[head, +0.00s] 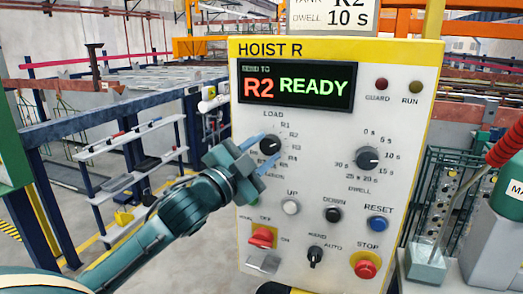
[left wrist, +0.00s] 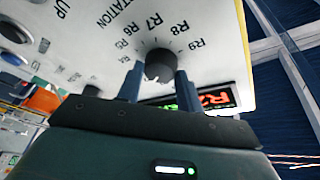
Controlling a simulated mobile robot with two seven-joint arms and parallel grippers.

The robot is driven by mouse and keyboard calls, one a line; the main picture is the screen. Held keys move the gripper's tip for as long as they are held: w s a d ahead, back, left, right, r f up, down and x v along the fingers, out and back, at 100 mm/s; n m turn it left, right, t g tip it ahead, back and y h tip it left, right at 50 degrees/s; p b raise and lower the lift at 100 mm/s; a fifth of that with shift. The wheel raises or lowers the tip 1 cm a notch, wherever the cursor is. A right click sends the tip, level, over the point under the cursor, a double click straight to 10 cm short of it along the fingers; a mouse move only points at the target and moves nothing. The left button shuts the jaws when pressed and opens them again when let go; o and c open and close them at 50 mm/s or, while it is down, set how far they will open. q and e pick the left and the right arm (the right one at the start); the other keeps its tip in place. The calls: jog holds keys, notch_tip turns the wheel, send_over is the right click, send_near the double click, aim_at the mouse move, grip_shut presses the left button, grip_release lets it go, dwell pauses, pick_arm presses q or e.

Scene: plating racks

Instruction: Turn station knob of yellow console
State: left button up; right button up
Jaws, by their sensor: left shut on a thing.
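The yellow-edged console (head: 410,200) labelled HOIST R faces me in the head view. Its display (head: 297,87) reads R2 READY. The black station knob (head: 271,145) is at the console's upper left, inside a ring of R labels. My left gripper (head: 262,158) is at this knob, with its blue fingers on either side and shut on it. The left wrist view shows the knob (left wrist: 159,65) between the two fingertips, with R labels around it; the fingers hide part of the dial. My right gripper is not in view.
The dwell knob (head: 368,158) is to the right of the station knob. Below are the white UP button (head: 291,207), black DOWN button (head: 333,214), blue RESET button (head: 377,224), red STOP button (head: 366,268) and red switch (head: 262,236).

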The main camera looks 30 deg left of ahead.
pick_arm(q)
jog(key=o, duration=1)
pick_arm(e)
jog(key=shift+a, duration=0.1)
pick_arm(q)
jog(key=shift+s+f, duration=0.15)
jog(key=shift+s, duration=0.05)
jog(key=p+v, duration=0.7)
jog(key=v, duration=0.5)
jog(key=shift+s+p, duration=0.35)
jog(key=shift+p, duration=0.05)
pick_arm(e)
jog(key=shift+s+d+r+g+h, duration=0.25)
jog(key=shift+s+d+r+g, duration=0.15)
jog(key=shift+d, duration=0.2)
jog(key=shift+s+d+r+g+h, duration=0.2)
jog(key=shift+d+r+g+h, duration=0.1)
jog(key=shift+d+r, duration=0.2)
